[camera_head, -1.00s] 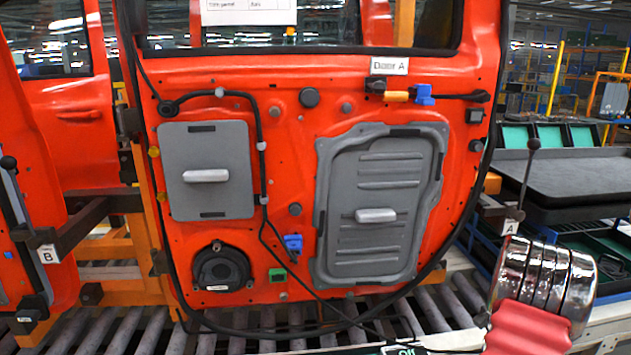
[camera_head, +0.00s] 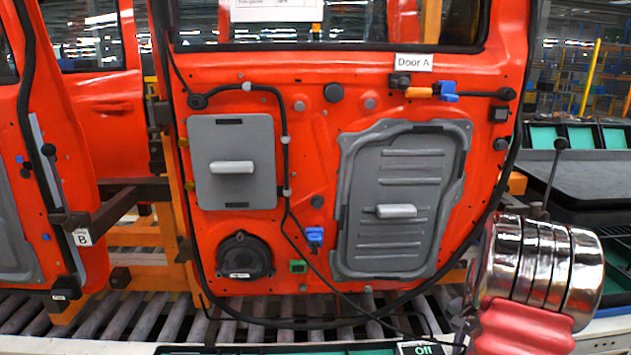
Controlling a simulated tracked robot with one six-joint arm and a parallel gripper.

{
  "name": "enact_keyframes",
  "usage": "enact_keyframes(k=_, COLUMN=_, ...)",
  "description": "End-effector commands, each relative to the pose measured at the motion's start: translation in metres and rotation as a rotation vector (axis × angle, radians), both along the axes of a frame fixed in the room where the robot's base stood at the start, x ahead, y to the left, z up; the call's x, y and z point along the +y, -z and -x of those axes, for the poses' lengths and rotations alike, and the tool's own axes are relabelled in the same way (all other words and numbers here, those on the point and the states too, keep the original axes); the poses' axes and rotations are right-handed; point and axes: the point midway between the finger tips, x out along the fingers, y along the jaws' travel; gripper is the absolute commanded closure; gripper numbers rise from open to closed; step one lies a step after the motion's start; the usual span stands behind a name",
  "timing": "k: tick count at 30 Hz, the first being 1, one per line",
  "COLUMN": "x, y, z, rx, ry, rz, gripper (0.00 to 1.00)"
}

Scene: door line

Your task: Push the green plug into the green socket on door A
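Door A, a red door panel (camera_head: 316,112) with a "Door A" label (camera_head: 413,62), stands upright in front of me. A small green connector part (camera_head: 298,266) sits low on the door, just right of the round black speaker (camera_head: 243,256). It looks like the green socket, but it is too small to tell whether anything is in it. I cannot make out a separate green plug. My gripper does not show; only a chrome and red part, apparently of my arm, shows at the lower right.
A blue connector (camera_head: 314,236) sits just above the green part, and another blue connector (camera_head: 446,91) is at the upper right. A thin black cable (camera_head: 338,294) hangs past the green part. A roller conveyor (camera_head: 120,318) runs below. Dark trays (camera_head: 597,180) stand at right.

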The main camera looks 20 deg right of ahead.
Motion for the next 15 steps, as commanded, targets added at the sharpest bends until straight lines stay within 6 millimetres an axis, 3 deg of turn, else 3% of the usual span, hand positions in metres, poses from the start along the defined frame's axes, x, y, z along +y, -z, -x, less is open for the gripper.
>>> enact_keyframes(k=3, x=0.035, y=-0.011, z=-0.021, rx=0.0, ry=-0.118, rz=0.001, gripper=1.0)
enact_keyframes(k=15, x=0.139, y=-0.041, z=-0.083, rx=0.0, ry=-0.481, rz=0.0, gripper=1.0)
